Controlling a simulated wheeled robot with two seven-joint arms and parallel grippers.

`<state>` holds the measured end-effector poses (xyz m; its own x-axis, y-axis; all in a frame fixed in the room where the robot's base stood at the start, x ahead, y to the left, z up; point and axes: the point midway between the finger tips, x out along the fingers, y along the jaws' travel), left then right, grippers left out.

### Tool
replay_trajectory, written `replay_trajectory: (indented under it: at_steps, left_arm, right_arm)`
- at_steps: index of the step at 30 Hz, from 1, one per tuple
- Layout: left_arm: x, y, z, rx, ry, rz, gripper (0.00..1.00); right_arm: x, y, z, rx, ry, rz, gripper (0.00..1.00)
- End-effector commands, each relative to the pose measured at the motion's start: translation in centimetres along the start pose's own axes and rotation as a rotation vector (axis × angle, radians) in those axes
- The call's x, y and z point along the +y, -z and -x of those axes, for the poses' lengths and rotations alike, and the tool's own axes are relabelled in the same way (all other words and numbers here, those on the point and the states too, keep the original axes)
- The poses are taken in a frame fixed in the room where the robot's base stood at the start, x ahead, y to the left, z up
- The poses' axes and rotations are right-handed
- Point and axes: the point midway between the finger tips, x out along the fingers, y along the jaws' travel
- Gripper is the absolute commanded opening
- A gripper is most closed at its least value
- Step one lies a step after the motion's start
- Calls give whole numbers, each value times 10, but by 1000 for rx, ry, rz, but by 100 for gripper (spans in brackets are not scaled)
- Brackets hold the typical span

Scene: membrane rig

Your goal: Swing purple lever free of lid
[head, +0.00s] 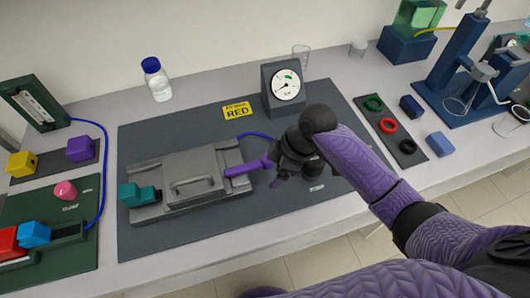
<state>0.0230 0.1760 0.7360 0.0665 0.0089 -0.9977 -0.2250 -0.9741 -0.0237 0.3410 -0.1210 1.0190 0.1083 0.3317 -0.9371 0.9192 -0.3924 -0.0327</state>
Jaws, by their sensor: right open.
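The grey lid (192,177) with a bar handle sits on a grey rig on the dark mat (143,245). The purple lever (240,170) sticks out from the lid's right side, pointing right and slightly up. A teal lever or block (137,196) is at the lid's left end. My right gripper (273,176) is at the outer end of the purple lever, with its arm coming from the lower right. The gripper is open; whether its fingers touch the lever cannot be told. My left gripper is not in view.
A gauge box (283,88) stands behind my gripper, with a yellow label (237,110) left of it. A blue-capped bottle (156,80) stands at the back. A tray of rings (390,130) lies to the right. The mat's front left is clear.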

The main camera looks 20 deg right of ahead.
Motion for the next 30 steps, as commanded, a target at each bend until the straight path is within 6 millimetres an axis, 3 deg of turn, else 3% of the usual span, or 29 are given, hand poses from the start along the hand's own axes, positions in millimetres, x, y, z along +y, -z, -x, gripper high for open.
replay_trajectory:
  at_steps: [4,8,18,21,30]
  left_arm:
    - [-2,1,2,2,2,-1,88]
    - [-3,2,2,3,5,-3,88]
    - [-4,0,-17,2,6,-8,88]
    - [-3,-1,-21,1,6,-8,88]
    - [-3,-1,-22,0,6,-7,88]
  right_arm:
    - [40,7,35,16,22,126,84]
    - [53,10,46,32,35,173,84]
    - [49,12,-30,34,38,176,84]
    - [49,13,-44,35,37,174,84]
    - [48,14,-50,34,34,176,84]
